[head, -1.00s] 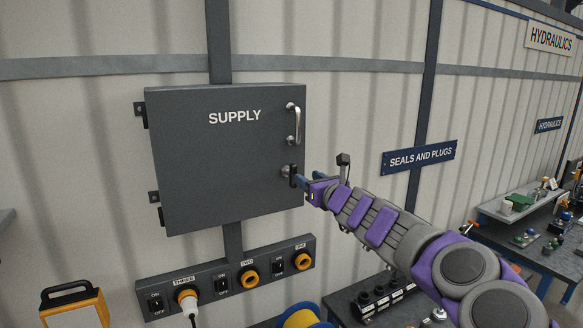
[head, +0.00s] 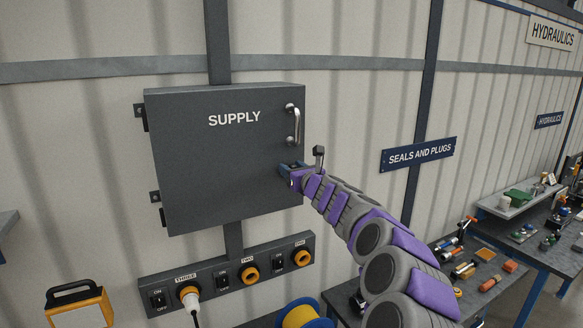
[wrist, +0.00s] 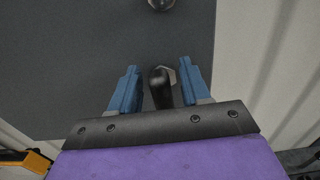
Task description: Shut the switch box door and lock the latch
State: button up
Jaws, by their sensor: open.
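The grey switch box door (head: 205,150), marked SUPPLY, looks closed, with hinges on its left side. A silver pull handle (head: 293,124) is at its upper right; part of it shows at the top of the wrist view (wrist: 160,3). My gripper (head: 282,170) is at the door's right side, below the handle, and hides the latch in the head view. In the wrist view, the black latch lever (wrist: 161,87) stands between the two blue fingers of my gripper (wrist: 160,88). The fingers are open, with gaps on both sides of the lever.
Below the box is a socket panel (head: 230,275) with switches and orange sockets; a white plug is in socket THREE. Benches with parts are at right.

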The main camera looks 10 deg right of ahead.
jog(key=shift+w, duration=0.15)
grip_shut()
dwell(0.5)
